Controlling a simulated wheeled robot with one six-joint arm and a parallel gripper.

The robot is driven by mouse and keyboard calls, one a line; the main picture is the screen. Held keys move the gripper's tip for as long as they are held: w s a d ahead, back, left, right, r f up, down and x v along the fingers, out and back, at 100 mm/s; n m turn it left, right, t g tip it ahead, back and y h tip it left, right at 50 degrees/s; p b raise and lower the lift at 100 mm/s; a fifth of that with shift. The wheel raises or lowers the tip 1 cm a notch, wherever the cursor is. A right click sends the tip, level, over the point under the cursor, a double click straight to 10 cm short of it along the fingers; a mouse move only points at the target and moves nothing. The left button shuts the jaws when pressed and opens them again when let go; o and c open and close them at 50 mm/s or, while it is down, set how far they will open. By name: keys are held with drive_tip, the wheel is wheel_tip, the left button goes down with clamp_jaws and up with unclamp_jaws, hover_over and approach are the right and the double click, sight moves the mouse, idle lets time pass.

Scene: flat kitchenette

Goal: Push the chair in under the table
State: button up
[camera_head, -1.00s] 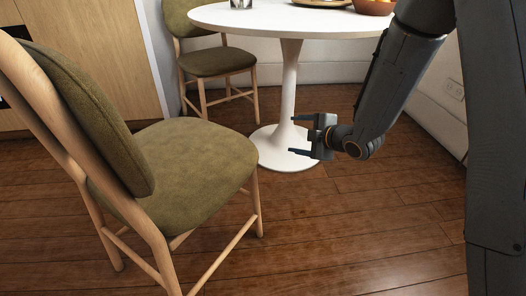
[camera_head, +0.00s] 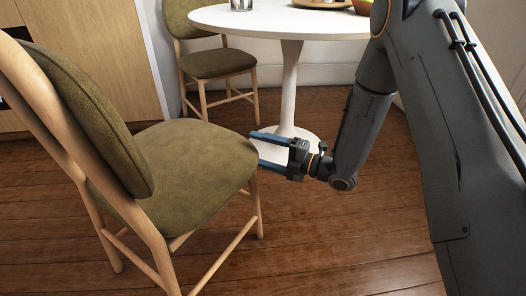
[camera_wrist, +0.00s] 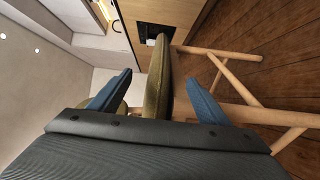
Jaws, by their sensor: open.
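The near chair (camera_head: 190,165) has a light wood frame and an olive seat and back. It stands at the left in the head view, its seat front facing the white round pedestal table (camera_head: 275,22). A gap of floor lies between the seat and the table's column. My gripper (camera_head: 258,151) is open at the seat's front corner, fingers pointing left. In the wrist view, the chair's olive seat (camera_wrist: 157,85) shows edge-on between the two blue fingers of my gripper (camera_wrist: 159,76). I cannot tell whether either finger touches it.
A second olive chair (camera_head: 217,64) stands behind the table, near a wooden cabinet (camera_head: 85,60). A cup (camera_head: 241,4) and a tray (camera_head: 318,3) are on the tabletop. The table's round white base (camera_head: 290,148) is just behind my gripper. Wood floor in front is clear.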

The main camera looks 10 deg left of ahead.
sight(240, 144)
drive_tip(key=b+x, duration=0.2)
drive_tip(key=x, duration=0.5)
drive_tip(key=shift+a, duration=0.1)
clamp_jaws()
idle(0.3)
